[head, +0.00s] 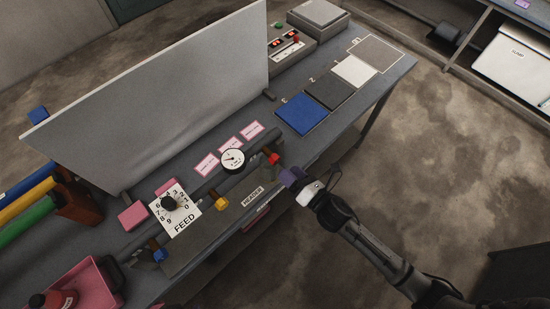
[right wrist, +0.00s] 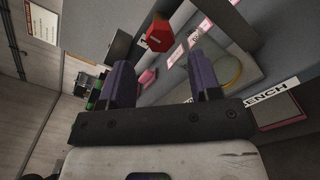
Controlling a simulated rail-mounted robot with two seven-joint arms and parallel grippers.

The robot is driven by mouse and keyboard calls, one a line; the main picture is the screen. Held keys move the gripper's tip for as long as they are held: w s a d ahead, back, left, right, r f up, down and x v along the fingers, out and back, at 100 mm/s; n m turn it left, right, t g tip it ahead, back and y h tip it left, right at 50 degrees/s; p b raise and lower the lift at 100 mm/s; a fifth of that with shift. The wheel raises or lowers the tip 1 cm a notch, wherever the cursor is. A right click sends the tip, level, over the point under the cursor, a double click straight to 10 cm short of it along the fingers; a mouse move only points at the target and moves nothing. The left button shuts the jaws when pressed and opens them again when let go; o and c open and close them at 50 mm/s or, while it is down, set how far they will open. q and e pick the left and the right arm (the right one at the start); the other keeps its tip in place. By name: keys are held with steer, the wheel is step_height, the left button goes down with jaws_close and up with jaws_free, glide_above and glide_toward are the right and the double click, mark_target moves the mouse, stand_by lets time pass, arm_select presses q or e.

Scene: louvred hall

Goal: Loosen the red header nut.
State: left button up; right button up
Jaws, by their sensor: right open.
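The red header nut (head: 273,159) sits at the right end of the grey pipe header on the bench, beside the HEADER label (head: 252,196). In the right wrist view the red nut (right wrist: 158,36) shows as a faceted red head, just beyond and between the fingertips. My right gripper (head: 286,176) has purple fingers and is close to the nut on its near right side. In the right wrist view the right gripper (right wrist: 160,68) is open, with nothing between its fingers. I see no contact with the nut. My left gripper is not in view.
A yellow nut (head: 221,204) and a blue nut (head: 160,256) sit along the same header. A round gauge (head: 232,160) and a FEED dial (head: 169,203) stand close by. A tall grey panel (head: 160,95) rises behind. A pink tray (head: 82,284) lies at lower left.

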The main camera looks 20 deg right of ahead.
mark_target(277, 162)
steer(key=x, duration=0.5)
steer(key=shift+b, duration=0.35)
steer(key=shift+x, duration=0.8)
jaws_close()
